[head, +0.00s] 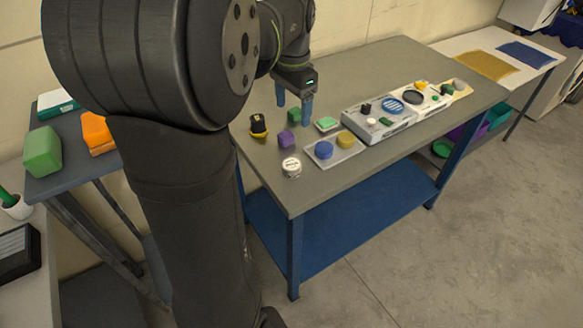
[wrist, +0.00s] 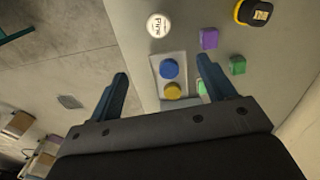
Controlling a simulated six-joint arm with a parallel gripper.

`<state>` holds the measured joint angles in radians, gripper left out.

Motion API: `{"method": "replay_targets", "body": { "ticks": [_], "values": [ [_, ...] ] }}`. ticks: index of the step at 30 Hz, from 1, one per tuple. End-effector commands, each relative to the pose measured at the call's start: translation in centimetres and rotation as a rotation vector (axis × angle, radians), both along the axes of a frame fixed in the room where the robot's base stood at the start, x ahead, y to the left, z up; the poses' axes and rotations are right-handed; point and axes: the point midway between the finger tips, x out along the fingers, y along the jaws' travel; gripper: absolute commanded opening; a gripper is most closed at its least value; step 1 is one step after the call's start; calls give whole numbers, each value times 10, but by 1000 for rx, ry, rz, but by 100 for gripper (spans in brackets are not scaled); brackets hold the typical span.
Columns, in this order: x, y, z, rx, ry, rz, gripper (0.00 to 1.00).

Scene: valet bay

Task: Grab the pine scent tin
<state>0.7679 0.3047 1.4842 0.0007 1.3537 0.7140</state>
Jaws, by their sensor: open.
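The pine scent tin (head: 291,167) is a round white tin with dark lettering on its lid. It stands near the front left edge of the grey bench in the head view. In the wrist view the tin (wrist: 158,25) shows at the top, with its lettering partly readable, beyond the fingertips. My gripper (head: 293,114) hangs over the bench with its blue fingers pointing down, behind the tin and apart from it. In the wrist view my gripper (wrist: 162,66) is open, with nothing seen held between its fingers.
A tray (head: 318,162) with a blue and a yellow round piece lies right of the tin. A purple block (head: 286,139), a green block (head: 294,115) and a black-and-yellow item (head: 258,125) are behind it. Grey organiser trays (head: 372,133) stand farther right.

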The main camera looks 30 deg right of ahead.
Motion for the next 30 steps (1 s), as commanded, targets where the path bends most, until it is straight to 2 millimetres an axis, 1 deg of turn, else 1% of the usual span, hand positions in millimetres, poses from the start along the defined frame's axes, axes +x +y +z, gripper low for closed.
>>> {"method": "replay_targets", "body": {
  "ticks": [1, 5, 8, 15, 18, 21, 27, 30],
  "values": [
    [0, 0, -11, 2, 2, 0, 75],
    [0, 0, -28, 1, 1, 1, 75],
    [0, 1, -45, 2, 2, 2, 75],
    [-1, 1, -98, 2, 3, 2, 75],
    [0, 1, -117, 2, 3, 3, 75],
    [0, 1, -131, 1, 2, 3, 75],
    [0, 2, -143, -1, 1, 3, 75],
    [-1, 5, -156, 2, 3, 3, 75]
  ]
}}
